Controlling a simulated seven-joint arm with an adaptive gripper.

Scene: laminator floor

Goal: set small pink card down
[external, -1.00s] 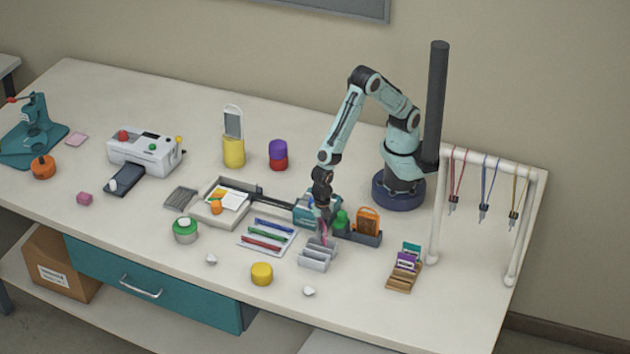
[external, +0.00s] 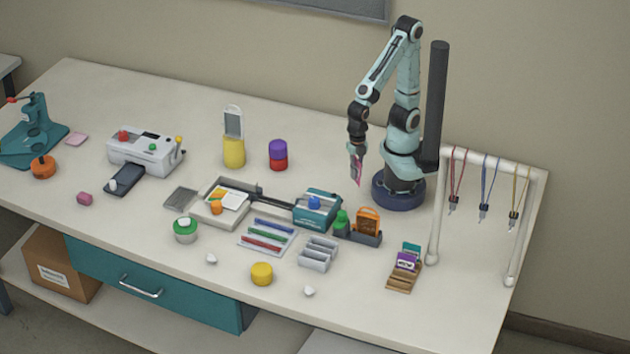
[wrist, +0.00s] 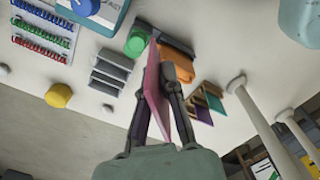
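My gripper (external: 356,163) is shut on the small pink card (external: 357,175), which hangs upright below the fingers, in the air above the table near my base. In the wrist view, the card (wrist: 153,88) stands edge-on between the two fingers of my gripper (wrist: 160,95). The grey slotted rack (external: 318,255) on the table is empty; it also shows in the wrist view (wrist: 108,75). A small wooden card stand (external: 402,284) holds a teal and a purple card.
A teal laminator (external: 317,209), a grey holder (external: 367,239) with green and orange items, and a tray of coloured combs (external: 268,237) stand nearby. A white rack (external: 491,160) with hanging lanyards is at the right. Bare table lies around the wooden stand.

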